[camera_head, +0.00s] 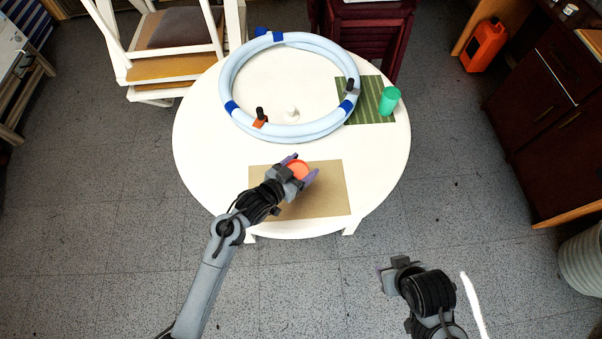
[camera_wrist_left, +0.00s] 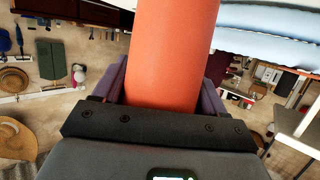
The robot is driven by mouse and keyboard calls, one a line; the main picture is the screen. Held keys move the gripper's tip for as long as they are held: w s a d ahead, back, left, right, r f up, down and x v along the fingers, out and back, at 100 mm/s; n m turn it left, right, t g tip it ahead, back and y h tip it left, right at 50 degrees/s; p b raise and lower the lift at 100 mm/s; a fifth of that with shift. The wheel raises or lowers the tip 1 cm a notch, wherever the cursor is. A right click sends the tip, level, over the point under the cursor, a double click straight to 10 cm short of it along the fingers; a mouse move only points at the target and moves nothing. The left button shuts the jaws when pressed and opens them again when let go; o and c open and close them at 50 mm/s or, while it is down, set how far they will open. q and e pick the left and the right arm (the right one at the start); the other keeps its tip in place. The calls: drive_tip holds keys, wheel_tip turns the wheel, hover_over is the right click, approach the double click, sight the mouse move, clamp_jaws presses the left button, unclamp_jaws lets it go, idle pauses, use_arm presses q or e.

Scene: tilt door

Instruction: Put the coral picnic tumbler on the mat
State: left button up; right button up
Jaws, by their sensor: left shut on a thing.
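The coral tumbler (camera_head: 298,170) is between the jaws of my left gripper (camera_head: 301,168), near the front of the round white table. In the left wrist view the tumbler (camera_wrist_left: 170,55) runs up between the purple fingers, which are shut on it. In the head view it overlaps the far part of a plain tan mat (camera_head: 325,197). I cannot tell whether its base touches the mat or hangs above it. A green striped mat (camera_head: 352,108) lies at the table's right rear. My right gripper (camera_head: 396,263) is off the table at the lower right; its jaws are unclear.
A large pale-blue ring (camera_head: 232,75) with dark blue bands lies on the white table (camera_head: 195,145). Dark-handled items (camera_head: 260,117) are at the ring, and a small white object (camera_head: 291,113) is inside it. A green tumbler (camera_head: 389,100) stands at the striped mat's right edge.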

use_arm(q)
wheel_tip(320, 180, down, 4)
drive_tip(key=shift+r+b, duration=0.1)
drive_tip(key=shift+b, duration=0.45)
drive_tip(key=shift+f, duration=0.2)
drive_tip(key=o, duration=1)
drive_tip(key=shift+o, duration=0.2)
drive_tip(key=shift+r, duration=0.15)
